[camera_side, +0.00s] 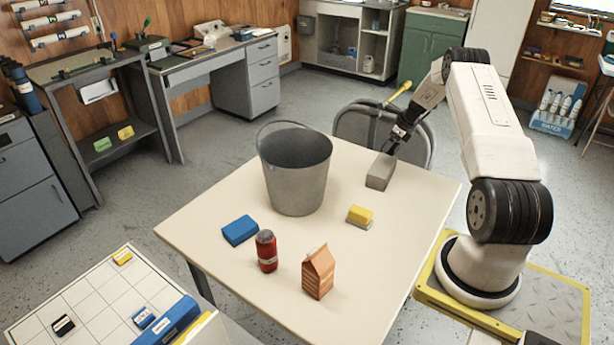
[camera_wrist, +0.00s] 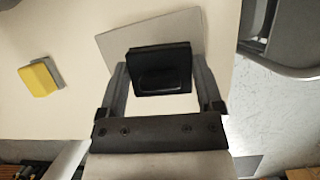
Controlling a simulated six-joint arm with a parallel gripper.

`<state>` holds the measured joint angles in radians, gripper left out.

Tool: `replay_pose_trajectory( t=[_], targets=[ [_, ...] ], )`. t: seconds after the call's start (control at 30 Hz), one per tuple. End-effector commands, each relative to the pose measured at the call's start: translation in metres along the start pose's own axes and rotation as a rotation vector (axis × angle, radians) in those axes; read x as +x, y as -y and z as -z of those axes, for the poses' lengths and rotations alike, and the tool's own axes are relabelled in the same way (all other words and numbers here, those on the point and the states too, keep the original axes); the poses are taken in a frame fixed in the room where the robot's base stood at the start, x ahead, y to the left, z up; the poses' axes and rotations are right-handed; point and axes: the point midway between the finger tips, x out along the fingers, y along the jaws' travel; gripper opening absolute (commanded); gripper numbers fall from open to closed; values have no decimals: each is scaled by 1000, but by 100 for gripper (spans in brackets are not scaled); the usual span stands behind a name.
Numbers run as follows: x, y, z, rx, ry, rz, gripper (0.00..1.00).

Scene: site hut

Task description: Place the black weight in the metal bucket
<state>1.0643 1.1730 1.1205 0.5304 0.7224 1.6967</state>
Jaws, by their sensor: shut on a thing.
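The metal bucket (camera_side: 296,178) stands upright on the table, left of my gripper in the side view, with its handle raised at the back. It does not show in the wrist view. My gripper (camera_side: 393,146) is near the table's far right side, close above a grey block (camera_side: 379,174). In the wrist view the black weight (camera_wrist: 160,70) sits between the two fingers of my gripper (camera_wrist: 161,78), which are shut on it. The grey block (camera_wrist: 125,38) shows behind the weight. In the side view I cannot clearly make out the weight.
On the table (camera_side: 215,275) are a yellow-and-grey sponge (camera_side: 360,215), a blue block (camera_side: 240,231), a red can (camera_side: 266,252) and an orange carton (camera_side: 318,272). A chair (camera_side: 357,128) stands behind the table. The table surface between grey block and bucket is clear.

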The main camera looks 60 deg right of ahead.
Motion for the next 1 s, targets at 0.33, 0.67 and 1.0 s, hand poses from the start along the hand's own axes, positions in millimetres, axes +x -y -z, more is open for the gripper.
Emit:
replay_pose_trajectory(
  t=[0.33, 0.67, 1.0],
  targets=[
    [-1, 0, -1, 0, 2, 2, 0],
    [-17, 1, -8, -1, 4, 4, 0],
    [-86, 1, -37, -3, 4, 7, 0]
  ],
)
